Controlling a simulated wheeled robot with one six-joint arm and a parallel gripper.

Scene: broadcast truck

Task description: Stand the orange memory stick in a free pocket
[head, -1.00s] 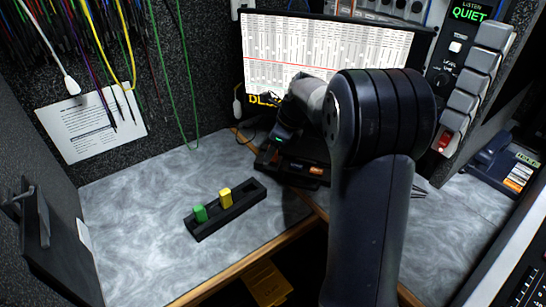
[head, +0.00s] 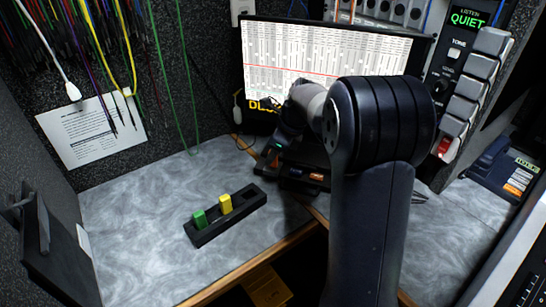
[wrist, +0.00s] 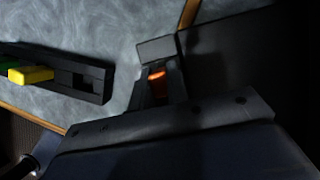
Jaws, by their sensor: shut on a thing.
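The orange memory stick (wrist: 157,84) shows as a small orange patch between the fingers of my gripper (wrist: 156,88) in the wrist view; the rest of it is hidden. My gripper is shut on it. In the head view my gripper is mostly hidden in the dark area below the monitor, right of the rack. The black rack (head: 210,233) lies on the grey desk, holding an upright green stick (head: 199,218) and an upright yellow stick (head: 225,204). Its right end has an empty pocket, also seen in the wrist view (wrist: 87,82), left of my gripper.
A dark unit (head: 300,185) with an orange label stands below the monitor (head: 330,62). The wooden desk edge (head: 245,268) runs in front of the rack. Cables hang at upper left. Grey desk (head: 130,220) is clear left of the rack.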

